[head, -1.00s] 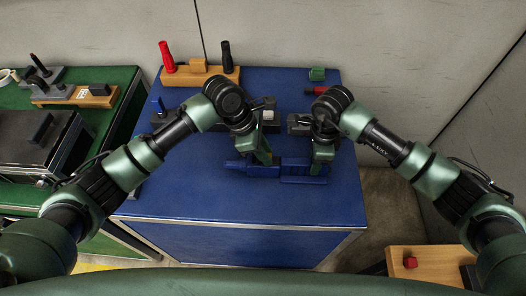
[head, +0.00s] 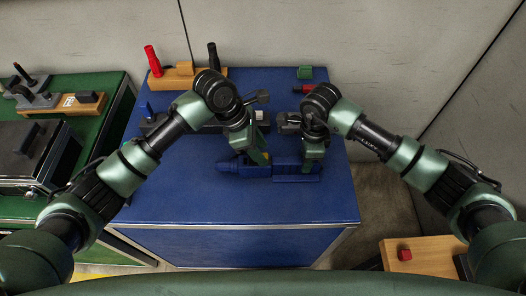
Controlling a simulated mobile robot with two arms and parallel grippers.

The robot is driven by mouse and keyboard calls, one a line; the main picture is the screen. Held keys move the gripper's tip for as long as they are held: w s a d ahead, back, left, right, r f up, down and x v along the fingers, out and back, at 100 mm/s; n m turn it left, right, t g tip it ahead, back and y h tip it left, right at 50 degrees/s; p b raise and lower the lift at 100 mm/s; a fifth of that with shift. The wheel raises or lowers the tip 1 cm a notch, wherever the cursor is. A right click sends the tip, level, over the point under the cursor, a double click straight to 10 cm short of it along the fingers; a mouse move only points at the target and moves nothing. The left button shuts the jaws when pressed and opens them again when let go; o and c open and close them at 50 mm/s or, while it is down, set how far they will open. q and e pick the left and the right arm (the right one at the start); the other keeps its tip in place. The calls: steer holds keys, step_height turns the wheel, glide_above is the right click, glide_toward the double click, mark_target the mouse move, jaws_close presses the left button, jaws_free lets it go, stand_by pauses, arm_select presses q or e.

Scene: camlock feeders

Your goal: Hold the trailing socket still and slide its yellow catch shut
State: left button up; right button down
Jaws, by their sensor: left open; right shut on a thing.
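The blue trailing socket (head: 284,171) lies lengthwise on the blue-topped cabinet, joined end to end with a narrower blue piece (head: 228,167) on its left. My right gripper (head: 312,163) is shut on the socket near its right end and hides part of it. My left gripper (head: 260,157) is open, pointing down over the left-middle of the blue assembly. I cannot tell whether its fingers touch it. I cannot make out the yellow catch; the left fingers cover part of the area around it.
Behind the grippers stand a wooden block (head: 180,77) with red and black handles, a green block (head: 306,72) and a small red piece (head: 303,88). A green bench (head: 110,100) with fixtures is at left. The blue cabinet's front top (head: 240,205) is clear.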

arm_select(q)
steer(key=v, duration=1)
steer(key=shift+d, duration=0.1)
stand_by(0.9)
arm_select(e)
steer(key=c, duration=0.6)
jaws_free()
steer(key=shift+o, duration=0.2)
steer(key=o, duration=0.6)
steer(key=shift+c, duration=0.2)
steer(key=shift+r+p, duration=2.2)
steer(key=shift+r, duration=1.8)
arm_select(q)
step_height(320, 180, up, 4)
steer(key=shift+r, duration=0.2)
